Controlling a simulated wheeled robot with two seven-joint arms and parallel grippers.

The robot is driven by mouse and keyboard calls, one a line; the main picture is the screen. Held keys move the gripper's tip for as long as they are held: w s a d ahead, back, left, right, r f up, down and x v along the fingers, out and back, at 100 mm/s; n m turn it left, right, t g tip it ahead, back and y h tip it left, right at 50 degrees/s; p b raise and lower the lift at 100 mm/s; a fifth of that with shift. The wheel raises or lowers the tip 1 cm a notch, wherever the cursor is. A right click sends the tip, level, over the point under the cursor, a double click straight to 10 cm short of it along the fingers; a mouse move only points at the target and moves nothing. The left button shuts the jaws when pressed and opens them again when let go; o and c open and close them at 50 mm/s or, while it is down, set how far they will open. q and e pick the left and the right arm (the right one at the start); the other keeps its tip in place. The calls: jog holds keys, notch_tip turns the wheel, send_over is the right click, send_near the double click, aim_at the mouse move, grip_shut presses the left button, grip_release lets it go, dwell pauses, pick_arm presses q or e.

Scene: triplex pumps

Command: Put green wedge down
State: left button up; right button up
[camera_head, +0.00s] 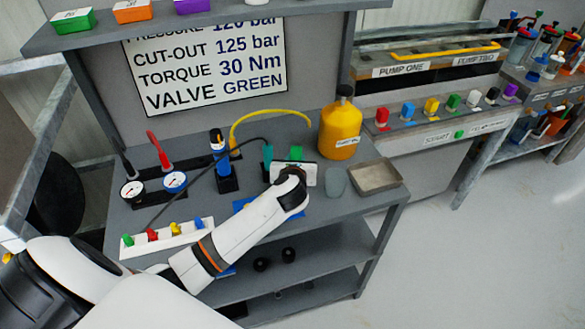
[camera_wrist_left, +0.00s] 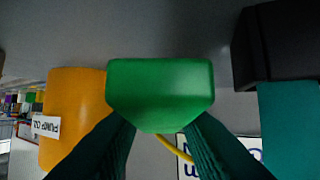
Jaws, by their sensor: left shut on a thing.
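The green wedge (camera_wrist_left: 160,90) is clamped between the dark fingers of my left gripper (camera_wrist_left: 163,132) in the left wrist view. In the head view a small green part of it (camera_head: 296,152) shows just beyond the white hand of my left gripper (camera_head: 296,162), over the grey bench (camera_head: 345,205). The hand hides part of the bench beneath it. I cannot tell whether the wedge touches any surface. My right gripper is not in view.
A yellow oil bottle (camera_head: 340,128) stands right of the hand, with a metal tray (camera_head: 375,178) in front. A teal object (camera_head: 267,157) is close on the left. Gauges (camera_head: 175,181) and a white rack (camera_head: 165,238) with coloured pieces are farther left.

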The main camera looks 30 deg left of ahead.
pick_arm(q)
jog(key=shift+f, duration=1.75)
jog(key=shift+f, duration=0.1)
jog(key=o, duration=1)
jog(key=shift+c, duration=0.2)
